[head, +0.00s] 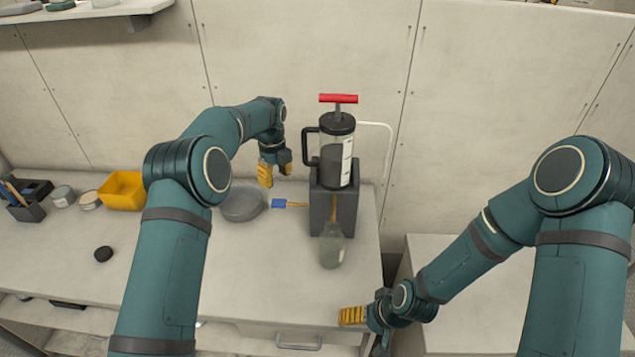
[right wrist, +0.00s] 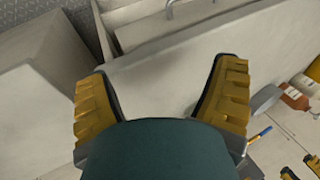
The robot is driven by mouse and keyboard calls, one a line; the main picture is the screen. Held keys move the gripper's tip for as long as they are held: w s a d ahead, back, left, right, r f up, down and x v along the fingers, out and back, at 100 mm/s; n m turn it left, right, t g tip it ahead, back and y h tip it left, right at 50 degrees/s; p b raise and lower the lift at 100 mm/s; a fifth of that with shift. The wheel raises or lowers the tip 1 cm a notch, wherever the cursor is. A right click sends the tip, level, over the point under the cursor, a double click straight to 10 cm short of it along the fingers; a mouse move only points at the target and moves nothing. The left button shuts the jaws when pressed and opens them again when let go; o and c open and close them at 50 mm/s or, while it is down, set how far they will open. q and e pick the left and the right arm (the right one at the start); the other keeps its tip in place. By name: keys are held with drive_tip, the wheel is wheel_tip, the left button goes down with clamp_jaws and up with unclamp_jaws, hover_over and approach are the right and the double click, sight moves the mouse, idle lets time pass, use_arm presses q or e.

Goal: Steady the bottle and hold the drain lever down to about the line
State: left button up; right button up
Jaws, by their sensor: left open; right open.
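A clear bottle (head: 332,252) stands upright on the bench, directly in front of a dark grey block (head: 346,208). A clear cylinder (head: 330,153) with a black handle, a white scale strip and a red T-handle (head: 338,98) stands on the block. A blue-ended lever (head: 279,203) with a yellow stem sticks out left of the block. My left gripper (head: 276,172) is open and empty, left of the cylinder and behind the lever. My right gripper (head: 354,316) is open at the bench's front edge, apart from the bottle; its spread fingers show in the right wrist view (right wrist: 163,78).
A grey round dish (head: 242,205) sits left of the lever. A black puck (head: 103,254), a yellow bin (head: 123,190) and a dark caddy (head: 28,200) are farther left. A wall stands behind.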

drive_tip(key=w+a+r+n, duration=0.1)
drive_tip(key=w, duration=0.1)
drive_tip(key=w+a+r+n, duration=0.1)
drive_tip(key=w+a, duration=0.1)
drive_tip(key=w, duration=0.1)
drive_tip(key=w+a+r+n+g, duration=0.1)
drive_tip(key=w+a, duration=0.1)
drive_tip(key=shift+w+r, duration=0.3)
drive_tip(key=shift+w, duration=0.05)
drive_tip(key=w+a+r+n, duration=0.2)
drive_tip(key=w+r, duration=0.1)
drive_tip(key=w, duration=0.1)
drive_tip(key=n+h, duration=0.2)
drive_tip(key=h, duration=0.3)
approach(333, 230)
drive_tip(key=shift+g, duration=0.3)
drive_tip(key=f, duration=0.3)
drive_tip(key=w+f, duration=0.1)
drive_tip(key=f, duration=0.7)
drive_tip(key=shift+w+d+f, duration=0.2)
drive_tip(key=shift+w, duration=0.1)
drive_tip(key=c, duration=1.4)
clamp_jaws()
